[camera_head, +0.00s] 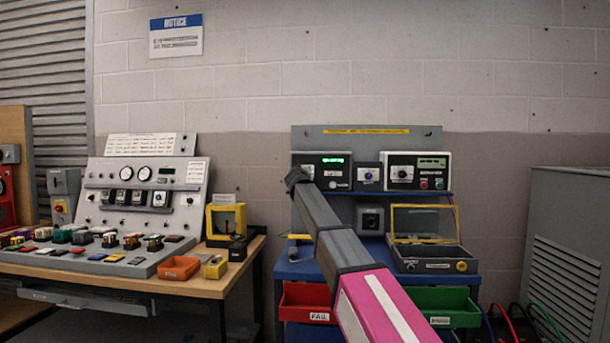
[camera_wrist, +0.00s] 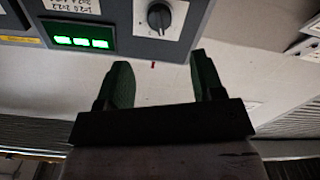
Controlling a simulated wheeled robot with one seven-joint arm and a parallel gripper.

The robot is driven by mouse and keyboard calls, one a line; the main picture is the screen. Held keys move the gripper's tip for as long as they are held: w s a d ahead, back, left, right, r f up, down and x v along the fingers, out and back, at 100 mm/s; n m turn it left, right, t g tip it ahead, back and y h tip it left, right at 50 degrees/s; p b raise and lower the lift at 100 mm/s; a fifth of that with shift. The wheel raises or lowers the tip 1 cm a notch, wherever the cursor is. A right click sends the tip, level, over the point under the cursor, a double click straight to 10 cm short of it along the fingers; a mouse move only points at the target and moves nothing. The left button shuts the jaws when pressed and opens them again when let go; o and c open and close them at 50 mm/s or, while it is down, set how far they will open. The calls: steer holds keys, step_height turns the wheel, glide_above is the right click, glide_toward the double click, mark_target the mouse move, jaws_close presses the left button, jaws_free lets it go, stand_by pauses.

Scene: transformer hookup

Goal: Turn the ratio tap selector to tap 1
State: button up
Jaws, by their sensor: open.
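In the wrist view a dark round knob (camera_wrist: 159,17) with a pale pointer line sits on a white plate at the top edge. It appears to be the tap selector; its tap numbers are too small or cut off to read. My gripper (camera_wrist: 163,80) is open and empty, with dark green fingers below the knob in the picture, apart from it. In the head view my gripper (camera_head: 297,178) is at the left front of the black unit with a green display (camera_head: 333,160). The gripper partly covers that unit's left side, so the knob there is mostly hidden.
The green display also shows in the wrist view (camera_wrist: 80,36). A small dial panel (camera_head: 368,175) and a white-faced unit (camera_head: 403,172) stand to the right. Below are a yellow-framed clear cover (camera_head: 424,222), a red bin (camera_head: 308,303) and a green bin (camera_head: 442,306).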

steer(key=w, duration=0.9)
steer(key=shift+w+d, duration=0.15)
steer(key=shift+w, duration=0.1)
steer(key=shift+c, duration=0.2)
steer(key=c, duration=0.8)
